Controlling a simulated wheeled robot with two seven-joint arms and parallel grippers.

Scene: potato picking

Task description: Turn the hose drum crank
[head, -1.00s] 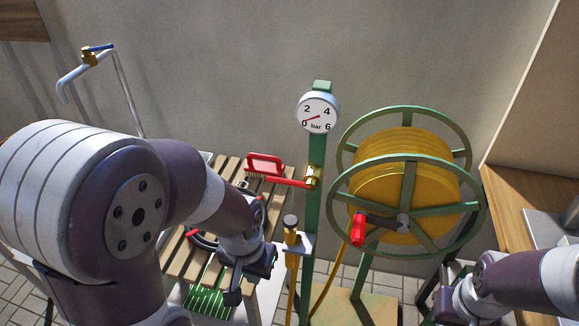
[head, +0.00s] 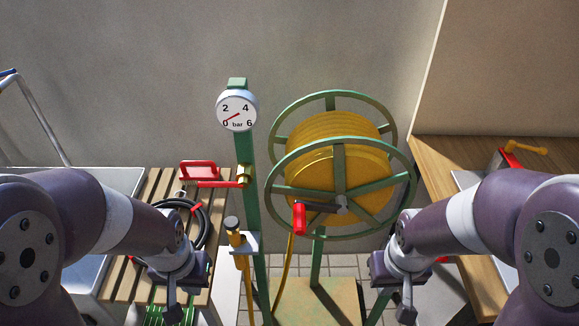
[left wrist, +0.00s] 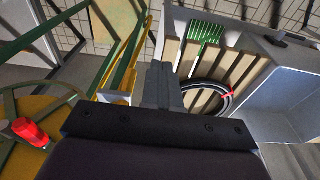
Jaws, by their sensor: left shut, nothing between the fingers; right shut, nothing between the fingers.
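The hose drum (head: 340,170) is a green spoked wheel wound with yellow hose, standing in the middle of the head view. Its crank is a dark arm at the hub with a red handle (head: 299,219) pointing left. The red handle also shows at the lower left of the left wrist view (left wrist: 30,132). My left gripper (head: 172,312) is shut and empty, left of the drum and apart from the crank, over the slatted bench side. My right gripper (head: 405,312) is shut and empty, right of and in front of the drum, apart from it.
A green post with a pressure gauge (head: 237,110) and a red lever (head: 215,184) stands left of the drum. A hose nozzle (head: 233,232) sits in a holder on it. A slatted bench (head: 152,190) with a coiled black hose is at left, a wooden counter (head: 440,165) at right.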

